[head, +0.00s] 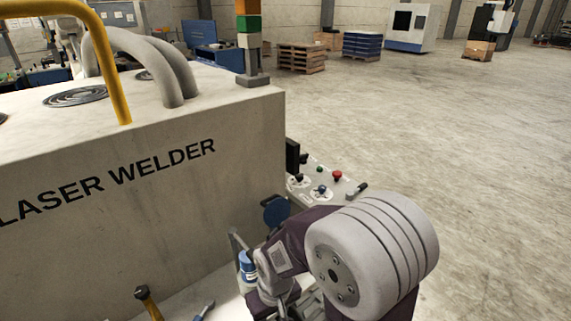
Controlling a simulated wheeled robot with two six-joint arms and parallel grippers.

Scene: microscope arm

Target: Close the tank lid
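I cannot make out a tank lid with certainty. A round dark blue disc (276,211) stands tilted beside the right end of the laser welder; I cannot tell whether it is a lid. A small blue and white container (247,265) is below it, partly hidden. A large white ribbed joint and dark purple links at the lower right appear to be my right arm. They cover part of the bench. I cannot pick out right gripper fingers among the grey parts near the container. My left gripper is not in view.
The grey laser welder (150,190) fills the left, with a yellow handle (119,85) on top. A control panel with a red button (337,175) sits past its right end. A hammer-like tool (148,302) lies at the bottom. Open floor (440,130) extends right.

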